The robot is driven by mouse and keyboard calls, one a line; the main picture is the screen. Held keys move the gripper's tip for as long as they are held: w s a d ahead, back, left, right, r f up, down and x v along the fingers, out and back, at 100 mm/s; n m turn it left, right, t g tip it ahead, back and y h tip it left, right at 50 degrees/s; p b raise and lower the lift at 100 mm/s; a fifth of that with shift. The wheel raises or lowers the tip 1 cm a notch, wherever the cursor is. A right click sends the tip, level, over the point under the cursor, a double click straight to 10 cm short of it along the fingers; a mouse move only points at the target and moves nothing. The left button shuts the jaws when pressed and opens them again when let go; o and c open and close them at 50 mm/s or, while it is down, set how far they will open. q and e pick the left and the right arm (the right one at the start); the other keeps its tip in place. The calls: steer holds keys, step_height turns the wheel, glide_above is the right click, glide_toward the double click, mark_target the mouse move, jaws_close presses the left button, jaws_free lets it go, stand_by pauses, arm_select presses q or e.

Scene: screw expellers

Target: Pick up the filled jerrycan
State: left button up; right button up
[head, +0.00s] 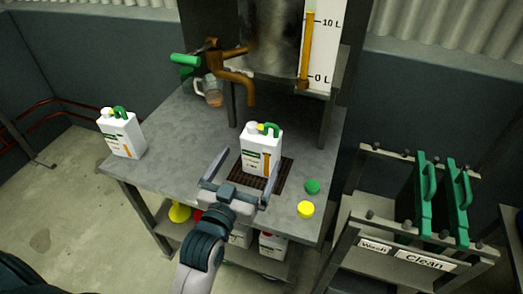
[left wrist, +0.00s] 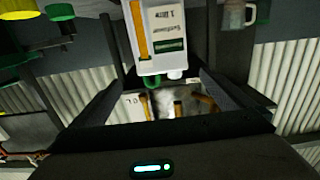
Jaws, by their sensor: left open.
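A white jerrycan (head: 260,152) with a green handle and pale yellowish neck stands upright on the dark grate (head: 284,176) of the table. A tall orange strip shows on its label side. My left gripper (head: 248,163) is open in front of it, fingers spread towards its two sides. In the left wrist view, which is upside down, the jerrycan (left wrist: 158,35) sits between the open fingers; I cannot tell whether they touch it. A second white jerrycan (head: 121,134) with a shorter orange strip stands at the table's left corner. My right gripper is not in view.
A green cap (head: 312,186) and a yellow cap (head: 306,209) lie right of the grate. The brown spout (head: 240,88) hangs behind the jerrycan, under the metal tank (head: 269,35). A jug (head: 212,91) stands behind left. A rack (head: 408,258) with green tools stands right.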

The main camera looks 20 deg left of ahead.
mark_target(262, 134)
arm_select(q)
steer(key=w, duration=0.8)
steer(key=shift+w+d+p, duration=0.15)
steer(key=shift+w+p, duration=0.15)
steer(key=shift+p, duration=0.1)
steer(key=shift+w, duration=0.5)
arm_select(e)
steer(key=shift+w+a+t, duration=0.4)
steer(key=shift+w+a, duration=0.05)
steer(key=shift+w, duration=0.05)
arm_select(q)
steer(key=shift+w+r, duration=0.15)
steer(key=shift+w, duration=0.3)
steer(key=w, duration=0.3)
steer(key=shift+r+p, duration=0.1)
steer(key=shift+p, duration=0.25)
steer(key=shift+w, duration=0.65)
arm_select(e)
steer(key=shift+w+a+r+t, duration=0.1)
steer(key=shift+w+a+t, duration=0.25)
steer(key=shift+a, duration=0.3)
